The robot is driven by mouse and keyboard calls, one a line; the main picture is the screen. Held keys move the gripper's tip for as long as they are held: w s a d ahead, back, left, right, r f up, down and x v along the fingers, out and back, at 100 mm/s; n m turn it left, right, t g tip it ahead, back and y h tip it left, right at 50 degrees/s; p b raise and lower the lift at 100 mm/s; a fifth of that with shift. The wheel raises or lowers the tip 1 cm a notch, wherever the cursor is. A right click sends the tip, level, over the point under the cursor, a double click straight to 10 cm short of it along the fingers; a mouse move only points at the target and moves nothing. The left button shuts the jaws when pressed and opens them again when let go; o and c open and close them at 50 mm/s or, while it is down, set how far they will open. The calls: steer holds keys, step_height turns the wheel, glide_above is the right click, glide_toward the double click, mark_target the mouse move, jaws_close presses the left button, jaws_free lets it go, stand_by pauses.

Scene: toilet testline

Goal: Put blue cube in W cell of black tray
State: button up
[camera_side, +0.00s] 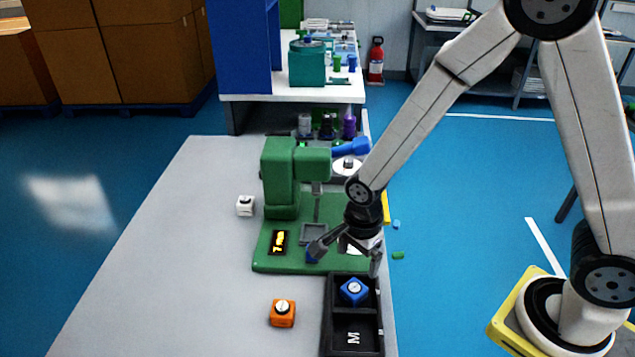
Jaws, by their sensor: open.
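The black tray (329,325) lies at the near right edge of the grey table. The blue cube (353,291), with a round pale mark on top, sits in the tray's far cell. The tray's near cell (353,337) is empty and has a white letter on its floor, which reads like an M or a turned W. Any letter in the far cell is hidden under the cube. My gripper (346,256) is open and empty, just beyond and above the blue cube, with its fingers spread left and right and apart from the cube.
An orange cube (282,313) stands left of the tray and a white cube (245,206) farther back. A green machine (282,176) on a green base stands just beyond the tray, close to my gripper. The table's left side is clear.

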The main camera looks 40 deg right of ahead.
steer(key=shift+r, duration=0.35)
stand_by(0.5)
steer(key=s+d+r+n+t, duration=0.1)
steer(key=s+d+r+n, duration=0.1)
steer(key=n, duration=0.7)
steer(key=s+d+r+n+t, duration=0.1)
steer(key=s+d+r+n, duration=0.1)
steer(key=d+r+n, duration=0.3)
steer(key=d+n, duration=0.1)
steer(key=n, duration=0.3)
steer(key=shift+s+r+t, duration=0.3)
steer(key=shift+s, duration=0.05)
steer(key=shift+d, duration=0.1)
stand_by(0.6)
